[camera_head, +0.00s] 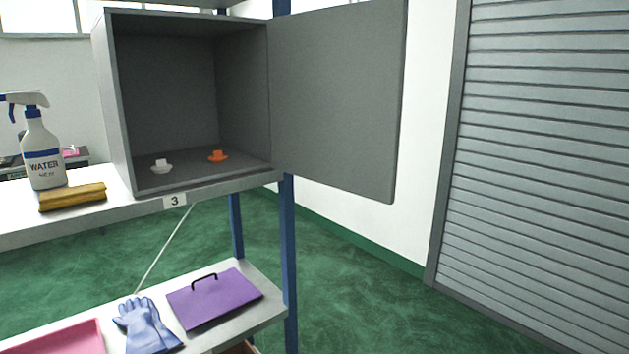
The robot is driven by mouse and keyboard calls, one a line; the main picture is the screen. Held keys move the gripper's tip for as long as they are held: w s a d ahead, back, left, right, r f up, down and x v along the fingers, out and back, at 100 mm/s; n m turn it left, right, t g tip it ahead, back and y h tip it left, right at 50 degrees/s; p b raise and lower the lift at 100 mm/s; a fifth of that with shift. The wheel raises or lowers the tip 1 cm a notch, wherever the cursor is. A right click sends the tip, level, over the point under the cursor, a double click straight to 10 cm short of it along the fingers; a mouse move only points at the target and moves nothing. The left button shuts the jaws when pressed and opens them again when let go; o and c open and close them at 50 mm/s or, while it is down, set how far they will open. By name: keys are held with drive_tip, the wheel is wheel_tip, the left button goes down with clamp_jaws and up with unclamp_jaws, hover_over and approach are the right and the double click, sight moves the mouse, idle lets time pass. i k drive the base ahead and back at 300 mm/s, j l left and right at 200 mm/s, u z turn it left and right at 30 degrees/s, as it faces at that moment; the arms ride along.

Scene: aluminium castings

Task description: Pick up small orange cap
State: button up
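The small orange cap (218,156) sits on the floor of an open grey cabinet (118,120), toward its right side. It has a wide flat brim and a short raised top. A similar white cap (162,167) sits to its left, a little nearer the front edge. The two caps are apart. My gripper and arm are not in view.
The cabinet door (340,100) stands open to the right. Left of the cabinet are a water spray bottle (43,150) and a yellow folded cloth (72,197). The lower shelf holds a purple case (214,298), blue gloves (146,326) and a pink tray (62,340).

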sight(218, 157)
drive_tip(key=i+l+u, duration=0.1)
drive_tip(key=u, duration=1)
drive_tip(key=i+l+u, duration=0.1)
drive_tip(key=l+u, duration=0.3)
drive_tip(key=l, duration=0.2)
drive_tip(key=l+u, duration=0.4)
drive_tip(key=l, duration=0.25)
drive_tip(key=l+u, duration=0.4)
drive_tip(key=l, duration=0.25)
drive_tip(key=k+l, duration=0.1)
drive_tip(key=l, duration=0.45)
drive_tip(key=k+l, duration=0.1)
drive_tip(key=l, duration=0.45)
drive_tip(key=i+j, duration=0.1)
drive_tip(key=i, duration=0.2)
